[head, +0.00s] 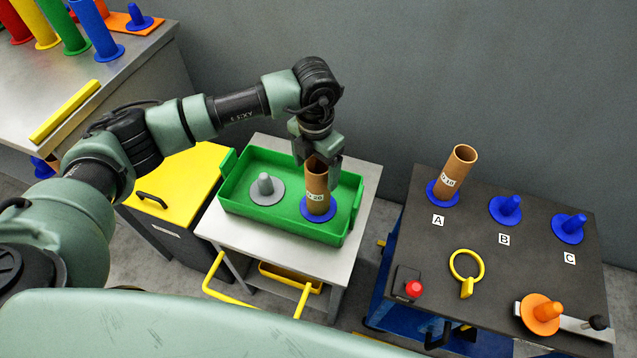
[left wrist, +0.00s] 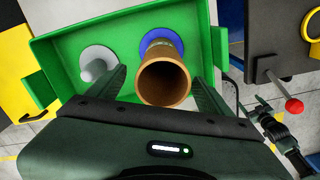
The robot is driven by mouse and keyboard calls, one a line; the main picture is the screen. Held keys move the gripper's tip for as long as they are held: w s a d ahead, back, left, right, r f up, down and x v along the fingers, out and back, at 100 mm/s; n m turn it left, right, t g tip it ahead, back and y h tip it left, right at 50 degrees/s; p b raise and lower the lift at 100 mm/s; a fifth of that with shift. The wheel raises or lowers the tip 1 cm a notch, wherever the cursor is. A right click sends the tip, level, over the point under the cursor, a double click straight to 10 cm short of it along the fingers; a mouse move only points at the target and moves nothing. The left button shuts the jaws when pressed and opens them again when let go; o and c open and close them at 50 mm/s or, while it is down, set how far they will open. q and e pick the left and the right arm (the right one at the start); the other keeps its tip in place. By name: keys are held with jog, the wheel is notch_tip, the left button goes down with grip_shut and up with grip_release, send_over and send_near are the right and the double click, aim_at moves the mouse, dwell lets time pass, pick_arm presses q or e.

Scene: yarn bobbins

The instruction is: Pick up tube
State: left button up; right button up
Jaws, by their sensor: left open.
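A brown cardboard tube (head: 317,188) with a white label stands upright on a blue round base (head: 318,212) in the green tray (head: 240,206). My left gripper (head: 322,165) is above the tray, pointing down at the tube's top. In the left wrist view the tube (left wrist: 164,82) shows its open end between the two fingers, which are apart on either side of it.
A grey peg (head: 265,187) stands in the tray, left of the tube. Coloured cylinders stand top left.

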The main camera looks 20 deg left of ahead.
pick_arm(q)
jog(key=f, duration=0.3)
jog(key=shift+w+d+f+p, duration=0.25)
jog(key=shift+f+p, duration=0.1)
jog(key=shift+f, duration=0.2)
jog(key=c, duration=1.5)
jog(key=shift+o, duration=0.2)
pick_arm(e)
jog(key=shift+w+r, duration=0.55)
jog(key=shift+w, duration=0.15)
pick_arm(q)
jog(key=shift+r, duration=0.15)
notch_tip(320, 180, up, 20)
jog(key=b, duration=0.2)
pick_arm(e)
notch_tip(320, 180, down, 2)
jog(key=shift+s+a+f, duration=0.15)
jog(key=shift+f, duration=0.1)
